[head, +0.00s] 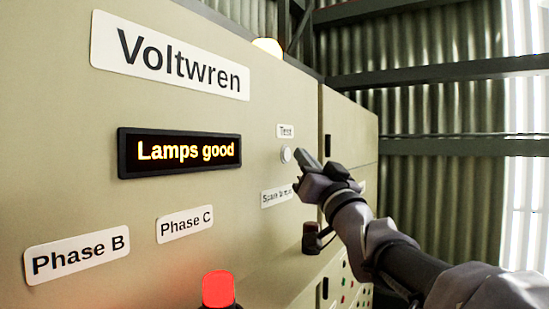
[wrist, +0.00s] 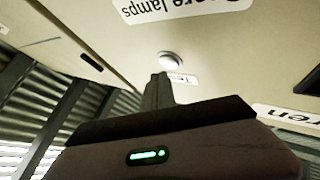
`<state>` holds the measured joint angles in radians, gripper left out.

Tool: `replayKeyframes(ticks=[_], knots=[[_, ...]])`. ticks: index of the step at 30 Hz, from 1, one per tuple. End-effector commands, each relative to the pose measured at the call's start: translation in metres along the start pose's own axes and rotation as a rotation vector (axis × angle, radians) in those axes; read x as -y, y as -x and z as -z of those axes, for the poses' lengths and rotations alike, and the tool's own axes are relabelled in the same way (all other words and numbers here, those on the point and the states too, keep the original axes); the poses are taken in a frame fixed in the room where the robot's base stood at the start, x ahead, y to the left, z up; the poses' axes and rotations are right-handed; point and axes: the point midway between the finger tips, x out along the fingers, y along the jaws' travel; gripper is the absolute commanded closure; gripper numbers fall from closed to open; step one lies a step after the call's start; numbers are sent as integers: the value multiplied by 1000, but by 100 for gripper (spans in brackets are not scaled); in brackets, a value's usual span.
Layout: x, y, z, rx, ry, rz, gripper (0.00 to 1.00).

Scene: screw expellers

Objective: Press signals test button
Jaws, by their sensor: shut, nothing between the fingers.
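The test button (head: 286,154) is a small round pale button on the beige cabinet front, below a white label (head: 286,131) reading "Test". It also shows in the wrist view (wrist: 171,59), with its label upside down. My gripper (head: 300,153) is shut and empty. Its fingertips are just right of the button in the head view. In the wrist view the fingertips (wrist: 159,77) lie just below the button, and a small gap shows in both views. The display (head: 181,152) reads "Lamps good" in amber letters.
A red lamp (head: 217,289) glows at the bottom, and a pale lit lamp (head: 268,46) sits on the cabinet top. A "Spare lamps" label (head: 277,196) is under the button.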

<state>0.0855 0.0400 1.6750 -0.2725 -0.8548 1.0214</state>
Motion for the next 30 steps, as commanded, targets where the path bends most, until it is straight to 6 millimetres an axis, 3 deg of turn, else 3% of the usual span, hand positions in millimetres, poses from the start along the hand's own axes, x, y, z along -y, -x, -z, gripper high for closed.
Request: replayKeyframes(ticks=[7, 21, 30], knots=[[-1, 1, 1, 0, 1, 0, 100], [-24, 32, 24, -1, 1, -2, 100], [-25, 35, 26, 0, 0, 0, 100]])
